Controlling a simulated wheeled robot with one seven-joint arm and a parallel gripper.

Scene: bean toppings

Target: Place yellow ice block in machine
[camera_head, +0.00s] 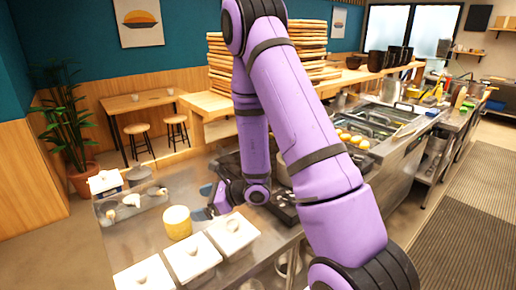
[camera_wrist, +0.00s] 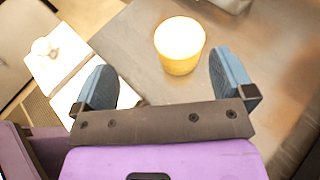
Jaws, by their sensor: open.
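The yellow ice block (camera_head: 177,222), a short pale-topped cylinder, stands upright on the steel counter in the head view. In the wrist view the yellow ice block (camera_wrist: 180,60) is ahead of my gripper (camera_wrist: 163,78), between the lines of the two spread fingers and closer to the right one. My gripper is open and empty. In the head view my gripper (camera_head: 218,198) is right of the block, apart from it and partly hidden by my arm. I cannot make out the machine for certain; my arm covers part of the counter.
White lidded containers (camera_head: 192,256) stand in front of the block. A holder with small containers (camera_head: 132,204) is to its left. A dark appliance or tray (camera_head: 284,210) shows partly behind my arm. Bare steel counter (camera_head: 150,238) surrounds the block.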

